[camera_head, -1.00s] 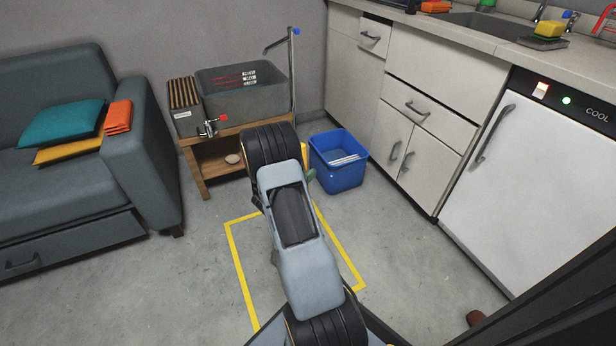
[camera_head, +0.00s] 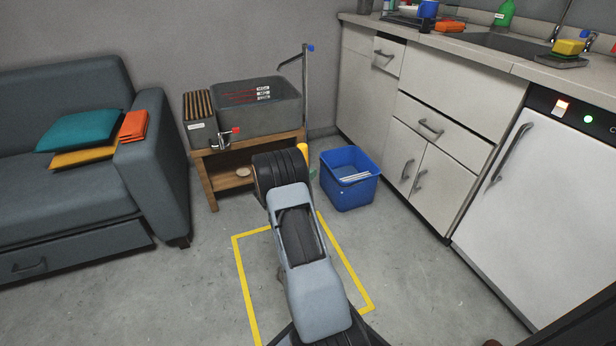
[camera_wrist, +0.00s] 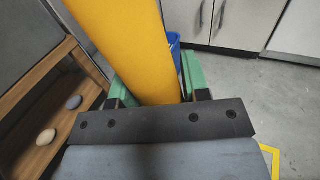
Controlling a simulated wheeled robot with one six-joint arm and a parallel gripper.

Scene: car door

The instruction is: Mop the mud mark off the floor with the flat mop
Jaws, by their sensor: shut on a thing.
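A thick yellow pole (camera_wrist: 135,40), apparently the flat mop's handle, rises tilted through the wrist view. My gripper (camera_wrist: 158,82) has its green fingers on both sides of this pole and is shut on it. In the head view my arm hides most of the gripper; only a bit of yellow (camera_head: 303,149) and green shows beside the arm's far end. The mop's flat head is hidden in both views. I cannot make out a mud mark on the visible floor.
A blue bucket (camera_head: 350,190) stands right of a wooden bench (camera_head: 209,180) bearing a grey basin (camera_head: 262,118). A yellow-taped rectangle (camera_head: 243,275) lies on the floor around my arm. The sofa (camera_head: 165,150) is left, white cabinets (camera_head: 440,185) right. Floor beside the tape is clear.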

